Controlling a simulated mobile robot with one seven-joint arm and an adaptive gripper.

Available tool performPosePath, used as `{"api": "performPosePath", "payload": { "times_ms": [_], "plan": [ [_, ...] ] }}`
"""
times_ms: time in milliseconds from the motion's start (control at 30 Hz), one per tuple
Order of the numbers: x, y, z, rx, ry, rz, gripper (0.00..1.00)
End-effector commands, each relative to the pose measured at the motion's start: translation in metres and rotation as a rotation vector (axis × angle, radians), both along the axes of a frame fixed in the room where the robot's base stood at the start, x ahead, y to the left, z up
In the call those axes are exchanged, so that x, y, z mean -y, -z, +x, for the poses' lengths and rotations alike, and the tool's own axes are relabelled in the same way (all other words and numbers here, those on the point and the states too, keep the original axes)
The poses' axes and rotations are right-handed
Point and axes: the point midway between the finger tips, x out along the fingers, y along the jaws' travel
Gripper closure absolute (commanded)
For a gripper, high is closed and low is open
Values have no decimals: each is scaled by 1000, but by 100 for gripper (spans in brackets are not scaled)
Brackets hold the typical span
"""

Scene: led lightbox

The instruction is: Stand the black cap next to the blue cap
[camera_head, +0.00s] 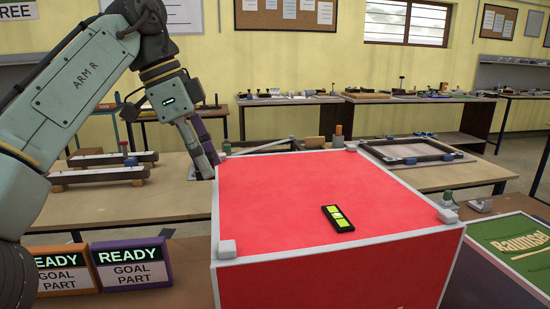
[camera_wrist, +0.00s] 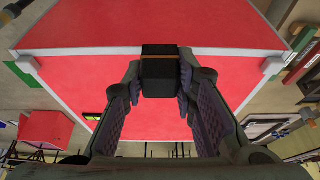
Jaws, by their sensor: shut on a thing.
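My gripper (camera_head: 206,160) hangs at the left rear edge of the red box, fingers pointing down. In the wrist view my gripper (camera_wrist: 161,88) is shut on a black block-like thing (camera_wrist: 160,70) with a tan stripe across it, which I take to be the black cap. The red box face lies behind it in that view; I cannot tell whether they touch. In the head view the held thing cannot be made out clearly. I cannot make out a blue cap in either view.
The red box (camera_head: 290,180) has white edges and pale corner blocks. A flat black piece with yellow-green panels (camera_head: 338,218) lies on its top; the rest of the top is clear. Two READY signs (camera_head: 130,264) stand at left. A green board (camera_head: 515,250) is at right.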

Motion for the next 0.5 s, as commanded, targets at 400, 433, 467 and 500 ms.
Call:
{"api": "performPosePath", "payload": {
  "times_ms": [400,433,467,500],
  "plan": [
    [0,-14,0,0,2,-1,100],
    [0,-15,0,0,2,-1,100],
    [0,-17,0,0,2,-1,100],
    [0,-18,0,0,2,-1,100]
  ]
}}
